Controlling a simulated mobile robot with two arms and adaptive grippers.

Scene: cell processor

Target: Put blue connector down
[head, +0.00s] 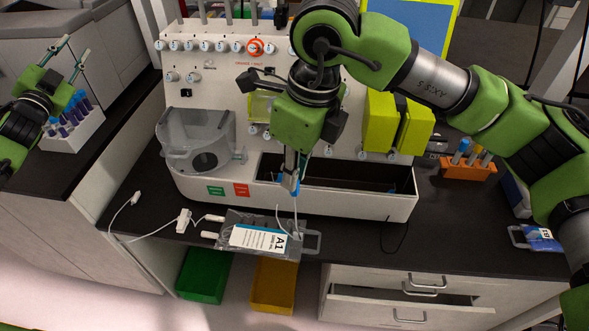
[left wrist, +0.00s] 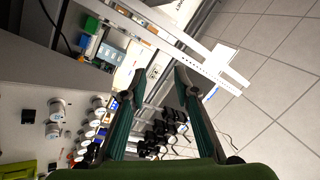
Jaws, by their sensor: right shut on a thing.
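The blue connector (head: 290,190) is in the head view, at the tip of my right gripper (head: 290,176). That gripper points down and is shut on it, above the front edge of the white machine's trough. Thin pale tubing hangs below the connector toward a clear bag (head: 230,243) with a white A1 label, lying at the counter's front edge. My left gripper (head: 77,45) is at the far left, open and empty, its two fingers apart. Its spread fingers also fill the left wrist view (left wrist: 155,88). The right fingertips are small and partly hidden.
The white machine (head: 200,105) has a row of knobs and a dark trough. White clamps (head: 184,221) and tubing lie left of the bag. A tube rack (head: 80,132) is at left, an orange rack (head: 468,170) at right. Dark counter (head: 440,235) is mostly free right of the bag.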

